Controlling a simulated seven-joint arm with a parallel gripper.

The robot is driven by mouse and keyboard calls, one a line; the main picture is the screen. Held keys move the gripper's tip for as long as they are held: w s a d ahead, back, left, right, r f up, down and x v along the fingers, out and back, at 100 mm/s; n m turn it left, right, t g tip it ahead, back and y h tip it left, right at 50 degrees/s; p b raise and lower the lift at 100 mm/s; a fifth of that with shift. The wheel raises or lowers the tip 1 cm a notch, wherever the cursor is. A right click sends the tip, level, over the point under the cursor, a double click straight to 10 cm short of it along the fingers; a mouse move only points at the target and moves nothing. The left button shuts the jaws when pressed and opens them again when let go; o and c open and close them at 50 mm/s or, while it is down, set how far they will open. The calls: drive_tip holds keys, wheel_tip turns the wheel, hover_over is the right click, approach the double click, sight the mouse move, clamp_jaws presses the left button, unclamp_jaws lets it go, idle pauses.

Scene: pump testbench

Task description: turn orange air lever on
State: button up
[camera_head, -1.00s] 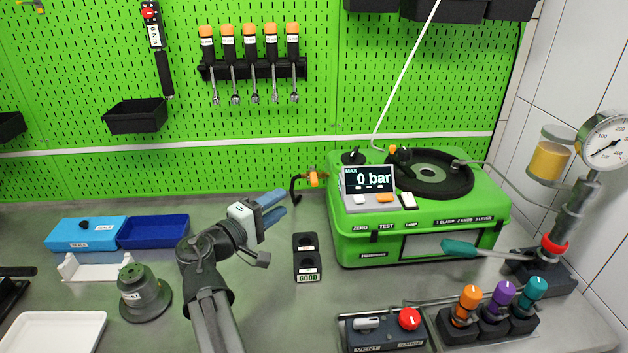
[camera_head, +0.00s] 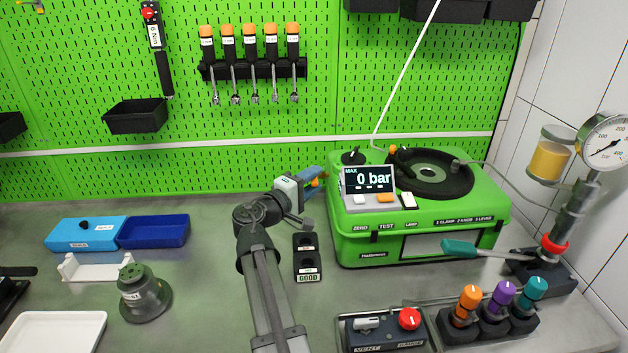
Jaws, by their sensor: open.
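The green pump testbench (camera_head: 420,225) stands right of centre, with its display reading 0 bar. On its left side is a small orange lever fitting (camera_head: 316,182), now mostly hidden behind my gripper. My gripper (camera_head: 317,177) has blue fingers and reaches to the testbench's left side, right at the orange fitting. The jaws are open. I cannot tell whether a finger touches the lever or whether the lever lies between the fingers.
A black GOOD block (camera_head: 307,259) stands just right of my arm. An orange-topped knob (camera_head: 470,297), purple and teal knobs, and a vent box (camera_head: 385,333) are at front right. Blue trays (camera_head: 153,231) and a dark round fixture (camera_head: 143,295) lie left.

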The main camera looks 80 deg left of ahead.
drive_tip(key=shift+w+a, duration=0.25)
drive_tip(key=shift+w, duration=0.05)
clamp_jaws()
idle(0.3)
